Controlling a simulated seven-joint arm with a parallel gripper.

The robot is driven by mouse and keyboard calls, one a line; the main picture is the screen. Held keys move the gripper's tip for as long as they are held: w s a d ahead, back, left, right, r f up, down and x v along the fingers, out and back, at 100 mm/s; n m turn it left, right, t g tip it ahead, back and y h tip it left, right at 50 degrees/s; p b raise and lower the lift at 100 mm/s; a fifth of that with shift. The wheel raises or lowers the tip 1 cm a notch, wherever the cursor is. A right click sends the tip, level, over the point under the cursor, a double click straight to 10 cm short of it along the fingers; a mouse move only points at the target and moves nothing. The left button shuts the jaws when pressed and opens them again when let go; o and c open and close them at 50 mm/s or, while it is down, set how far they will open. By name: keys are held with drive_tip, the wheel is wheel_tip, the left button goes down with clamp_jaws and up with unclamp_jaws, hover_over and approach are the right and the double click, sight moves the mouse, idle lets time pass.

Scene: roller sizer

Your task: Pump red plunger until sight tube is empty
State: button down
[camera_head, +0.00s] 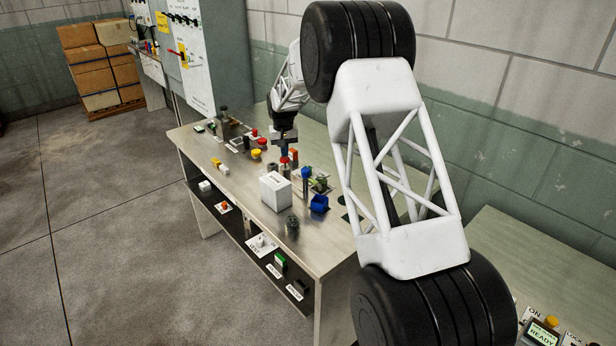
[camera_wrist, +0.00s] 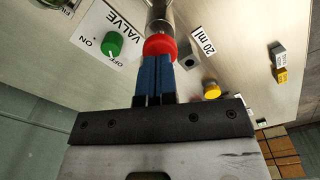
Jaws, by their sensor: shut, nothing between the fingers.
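The red plunger (camera_wrist: 158,45) shows in the wrist view as a red cap on a metallic cylinder (camera_wrist: 158,14). In the head view the red plunger (camera_head: 284,160) stands upright on the metal bench. My gripper (camera_wrist: 162,62) has its blue fingers closed together, with the tips at the red cap. I cannot tell whether they touch it. In the head view my gripper (camera_head: 285,150) points down just above the plunger. I cannot make out the sight tube or its level. A "20 ml" label (camera_wrist: 203,41) lies beside the cylinder.
A green valve knob (camera_wrist: 112,45) with ON and OFF marks is close by. A yellow button (camera_wrist: 212,91) is on the other side. A white box (camera_head: 275,190), a blue container (camera_head: 319,204) and several small fixtures crowd the bench (camera_head: 322,251). Its front edge has free room.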

drive_tip(key=shift+f, duration=1.55)
drive_tip(key=shift+r, duration=2.1)
drive_tip(key=shift+r, duration=0.1)
drive_tip(key=shift+r, duration=2.45)
drive_tip(key=shift+r, duration=0.1)
